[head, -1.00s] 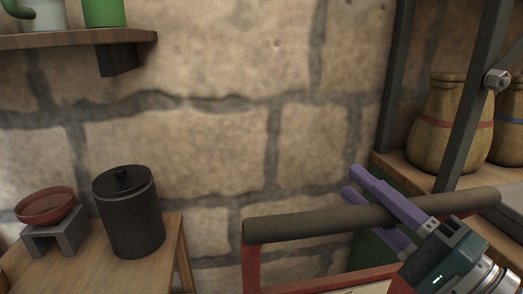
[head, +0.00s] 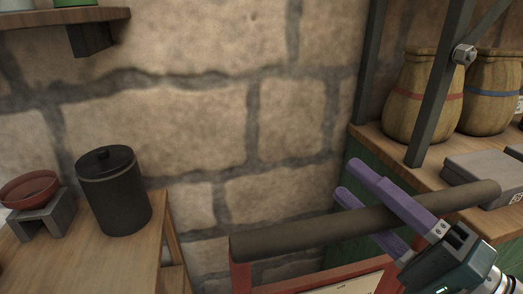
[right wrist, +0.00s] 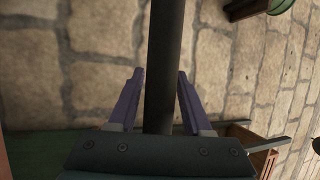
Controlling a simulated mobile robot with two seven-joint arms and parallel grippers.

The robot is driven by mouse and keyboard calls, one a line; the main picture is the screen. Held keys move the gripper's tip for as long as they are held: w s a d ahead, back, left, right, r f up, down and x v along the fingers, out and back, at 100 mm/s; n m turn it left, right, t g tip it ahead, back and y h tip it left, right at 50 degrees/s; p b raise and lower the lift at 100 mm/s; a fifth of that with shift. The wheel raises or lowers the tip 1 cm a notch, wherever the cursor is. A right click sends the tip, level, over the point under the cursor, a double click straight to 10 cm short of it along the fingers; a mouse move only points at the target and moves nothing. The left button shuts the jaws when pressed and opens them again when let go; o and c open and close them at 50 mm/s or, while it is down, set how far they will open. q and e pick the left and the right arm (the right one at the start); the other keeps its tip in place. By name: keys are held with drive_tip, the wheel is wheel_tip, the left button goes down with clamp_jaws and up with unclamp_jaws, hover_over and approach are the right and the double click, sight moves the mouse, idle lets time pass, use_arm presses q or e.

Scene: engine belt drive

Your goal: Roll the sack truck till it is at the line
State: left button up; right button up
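The sack truck shows only at its top: a thick dark grip bar (head: 290,235) on a red frame (head: 241,278), in the lower right of the head view. In the right wrist view the bar (right wrist: 162,70) runs upright between the two fingers (right wrist: 160,75). The truck's lower part, its wheels and the line are out of view. My left gripper is not in view.
A wooden table (head: 150,225) at left holds a black lidded canister (head: 115,195) and a red bowl (head: 30,188) on a grey stand. At right, a shelf unit (head: 385,150) holds jars (head: 424,95) and a grey box (head: 485,168). A stone wall (head: 200,120) stands behind.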

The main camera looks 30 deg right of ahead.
drive_tip(key=shift+o, duration=0.9)
drive_tip(key=b+v, duration=0.1)
drive_tip(key=v, duration=0.9)
drive_tip(key=shift+b, duration=0.3)
